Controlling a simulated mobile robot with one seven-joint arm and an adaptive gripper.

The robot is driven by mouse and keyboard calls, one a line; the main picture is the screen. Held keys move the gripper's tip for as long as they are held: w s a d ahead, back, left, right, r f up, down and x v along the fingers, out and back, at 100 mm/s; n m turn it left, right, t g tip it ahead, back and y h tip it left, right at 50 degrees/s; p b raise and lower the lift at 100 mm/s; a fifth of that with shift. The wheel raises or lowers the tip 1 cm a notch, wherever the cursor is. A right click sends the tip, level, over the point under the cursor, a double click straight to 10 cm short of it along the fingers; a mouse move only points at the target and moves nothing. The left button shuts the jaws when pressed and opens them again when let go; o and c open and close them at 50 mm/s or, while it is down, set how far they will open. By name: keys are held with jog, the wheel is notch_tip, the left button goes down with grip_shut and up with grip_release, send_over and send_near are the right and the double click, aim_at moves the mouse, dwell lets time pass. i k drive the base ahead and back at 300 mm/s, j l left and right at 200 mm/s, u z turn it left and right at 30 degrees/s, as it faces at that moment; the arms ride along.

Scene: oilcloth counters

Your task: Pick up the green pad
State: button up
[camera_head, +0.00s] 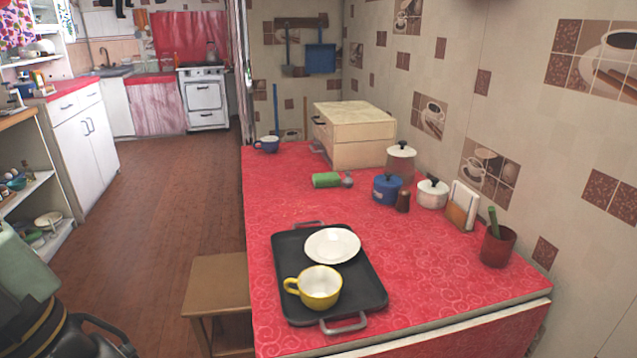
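The green item that best matches the green pad (326,180) lies on its side on the red counter. It looks like a short rounded green block. A small grey piece shows at its right end; I cannot tell if this is part of it. The dark end of my arm, which looks like part of my gripper (92,338), shows at the bottom left, cut off by the frame edge. Its fingertips are not visible, so I cannot tell if it is open. It is far from the green pad, with nothing seen touching the pad.
A black tray (290,282) holds a white plate (333,245) and a yellow cup (319,287) nearer the front. A blue pot (386,189) stands right of the pad, and a wooden box (364,154) behind. A stool (217,284) stands by the counter's left edge.

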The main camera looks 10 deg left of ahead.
aim_at(332, 179)
jog(key=j+z, duration=0.15)
jog(key=j, duration=0.45)
jog(key=k+j+z, duration=0.1)
jog(key=j, duration=0.45)
jog(key=j+z, duration=0.45)
jog(key=j, duration=0.75)
jog(key=i+j+z, duration=0.1)
jog(key=j, duration=0.25)
jog(key=i+j+z, duration=0.15)
jog(key=j, duration=0.25)
jog(key=i+j+z, duration=0.1)
jog(key=i+j, duration=0.2)
jog(key=i, duration=0.65)
